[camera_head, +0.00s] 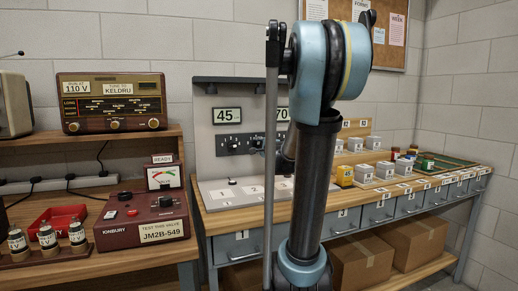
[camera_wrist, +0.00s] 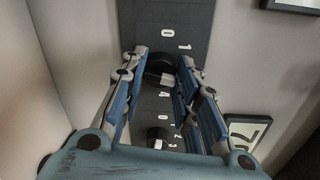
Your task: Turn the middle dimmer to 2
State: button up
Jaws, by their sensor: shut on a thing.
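A dark dimmer strip (camera_head: 237,142) with round black knobs is mounted on the grey upright panel. In the wrist view, my gripper (camera_wrist: 163,58) is shut around the sides of one black dimmer knob (camera_wrist: 160,67). The labels 0, 1 and 4 show around this knob; its 2 and 3 are hidden by a finger. A pale mark shows on its lower face, but which number it points at I cannot tell. Another knob (camera_wrist: 157,134) sits below it, free. In the head view, my arm covers part of the strip and most of the gripper.
A radio (camera_head: 112,103) and a red valve tester (camera_head: 142,220) stand at left. Small boxes (camera_head: 345,175) stand right.

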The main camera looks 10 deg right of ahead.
jog(key=shift+s+a+f+n, duration=0.1)
jog(key=shift+a+n, duration=0.05)
jog(key=shift+n, duration=1.15)
jog(key=o, duration=0.9)
jog(key=shift+f, duration=0.1)
jog(key=shift+o, duration=0.9)
jog(key=v, duration=1.1)
jog(key=shift+s, duration=0.4)
